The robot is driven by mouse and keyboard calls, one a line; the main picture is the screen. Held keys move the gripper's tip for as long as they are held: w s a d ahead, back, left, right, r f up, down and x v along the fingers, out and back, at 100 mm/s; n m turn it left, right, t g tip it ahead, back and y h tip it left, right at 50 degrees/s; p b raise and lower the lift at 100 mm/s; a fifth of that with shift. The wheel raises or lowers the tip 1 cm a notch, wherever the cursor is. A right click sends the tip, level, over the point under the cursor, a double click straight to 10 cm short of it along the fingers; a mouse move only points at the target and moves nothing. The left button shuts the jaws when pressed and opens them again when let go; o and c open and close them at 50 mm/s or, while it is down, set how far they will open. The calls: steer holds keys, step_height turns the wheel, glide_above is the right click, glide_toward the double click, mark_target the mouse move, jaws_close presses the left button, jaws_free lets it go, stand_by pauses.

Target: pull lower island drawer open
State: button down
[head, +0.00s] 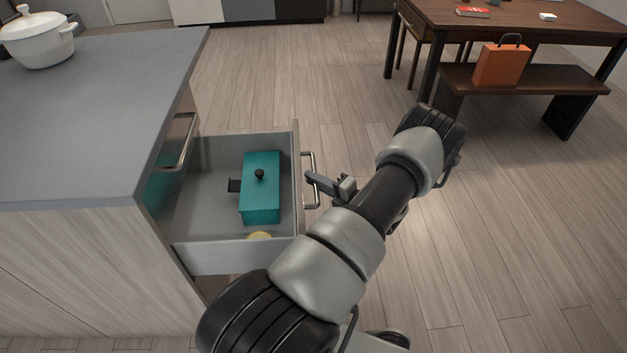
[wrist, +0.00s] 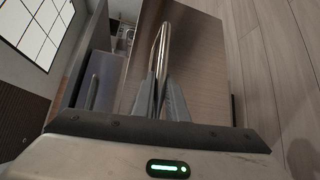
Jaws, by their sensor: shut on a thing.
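The lower island drawer (head: 235,256) stands well out from the kitchen island (head: 80,110) in the head view. Its metal bar handle (head: 311,182) is on the front face, on the right. My gripper (head: 318,188) reaches the handle from the right and is shut on it. In the wrist view my gripper's fingers (wrist: 162,98) close around the handle (wrist: 163,55), with the drawer front (wrist: 205,60) behind.
Another handle (head: 180,142) sits on the island above the open drawer. A white pot (head: 40,42) stands on the countertop. A bench (head: 530,78) with an orange bag (head: 501,65) and a table (head: 530,20) are at upper right. The floor to the right is clear.

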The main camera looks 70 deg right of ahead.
steer(key=c, duration=2)
jaws_free()
steer(key=shift+c, duration=0.2)
steer(key=p+v, duration=0.2)
steer(key=v, duration=1.5)
steer(key=shift+s, duration=0.2)
steer(key=shift+a, duration=0.2)
